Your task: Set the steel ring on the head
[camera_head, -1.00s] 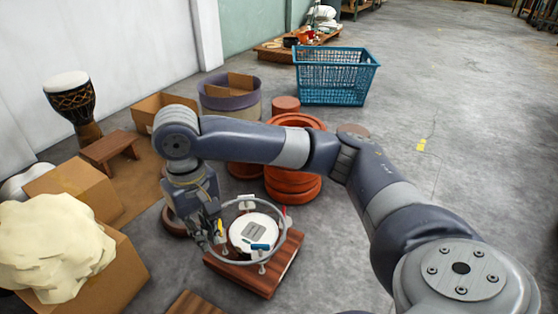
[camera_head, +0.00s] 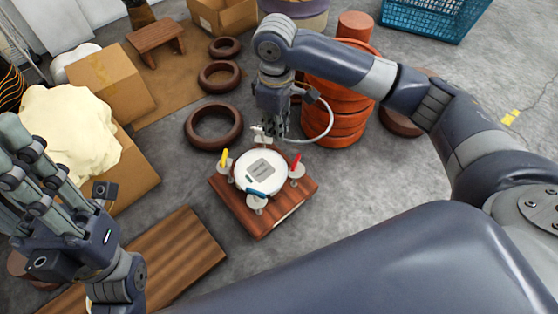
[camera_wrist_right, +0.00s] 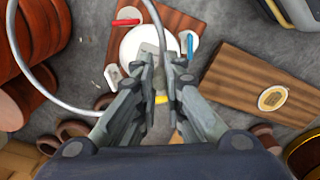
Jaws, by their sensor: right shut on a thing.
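The steel ring (camera_head: 328,124) is a thin grey hoop held by my right gripper (camera_head: 274,132). In the head view its visible arc extends right of the fingers, behind the head; the rest is hidden. The right wrist view shows the ring (camera_wrist_right: 67,100) curving left from my shut right fingers (camera_wrist_right: 160,70). The white round head (camera_head: 250,178) sits on a square wooden block (camera_head: 262,223), with several clamps around it, including yellow, red and blue handles. It also shows beyond the fingers in the wrist view (camera_wrist_right: 132,45). My left gripper (camera_head: 20,150) is at the left edge, away from the ring; its opening is unclear.
Orange-red drum shells (camera_head: 345,95) stand close behind the ring. Brown rings (camera_head: 190,128) lie on the floor at left. A cardboard box (camera_head: 105,85) and cream cloth (camera_head: 65,130) are further left. A wooden board (camera_head: 180,262) lies in front.

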